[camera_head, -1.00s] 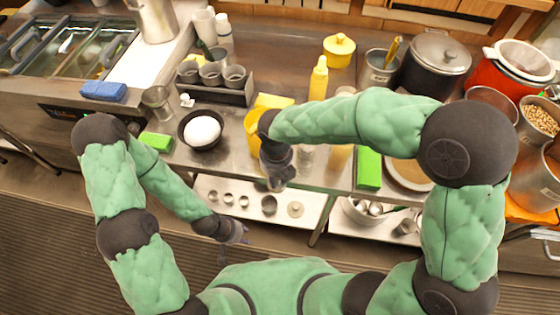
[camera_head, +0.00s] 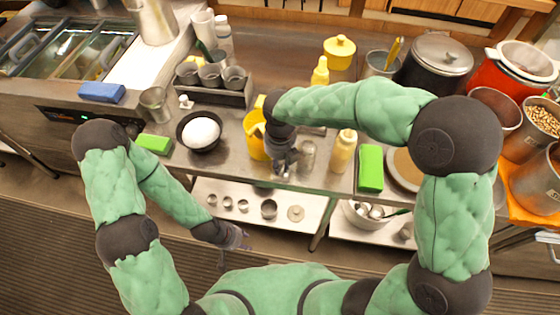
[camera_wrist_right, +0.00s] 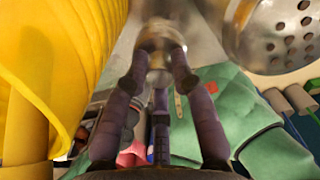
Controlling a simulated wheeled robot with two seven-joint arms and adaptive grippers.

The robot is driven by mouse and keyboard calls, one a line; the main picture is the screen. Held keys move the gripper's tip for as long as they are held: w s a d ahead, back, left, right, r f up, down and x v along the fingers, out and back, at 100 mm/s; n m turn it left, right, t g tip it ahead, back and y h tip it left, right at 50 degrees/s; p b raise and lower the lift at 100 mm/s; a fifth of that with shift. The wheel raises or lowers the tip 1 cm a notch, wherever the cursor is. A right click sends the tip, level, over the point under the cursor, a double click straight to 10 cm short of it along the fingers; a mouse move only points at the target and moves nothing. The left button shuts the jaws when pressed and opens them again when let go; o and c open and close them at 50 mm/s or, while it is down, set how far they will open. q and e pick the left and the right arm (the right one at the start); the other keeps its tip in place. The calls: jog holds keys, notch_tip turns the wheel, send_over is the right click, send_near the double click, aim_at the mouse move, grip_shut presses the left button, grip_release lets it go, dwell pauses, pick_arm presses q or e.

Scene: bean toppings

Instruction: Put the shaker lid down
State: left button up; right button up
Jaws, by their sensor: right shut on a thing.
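My right gripper (camera_head: 282,172) is over the counter's front edge, between the yellow container (camera_head: 255,145) and a metal shaker (camera_head: 307,157). In the right wrist view its three fingers (camera_wrist_right: 158,62) are closed around a small shiny metal piece, the shaker lid (camera_wrist_right: 155,38), which is blurred. In the head view the hand mostly hides the lid. The yellow container's ribbed wall (camera_wrist_right: 60,60) fills the left of the wrist view. A perforated metal top (camera_wrist_right: 283,38) is close at the right. My left gripper (camera_head: 238,240) hangs low in front of the counter; its finger opening is unclear.
A cream bottle (camera_head: 343,150) and a green block (camera_head: 370,168) stand right of the shaker. A black bowl with a white mound (camera_head: 202,131) is left of the yellow container. The lower shelf (camera_head: 280,220) holds small metal cups.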

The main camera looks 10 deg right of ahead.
aim_at(280, 163)
jog(key=o, duration=0.8)
jog(key=shift+f, duration=0.1)
notch_tip(280, 163, up, 12)
jog(key=p, duration=0.4)
jog(key=shift+r, duration=0.2)
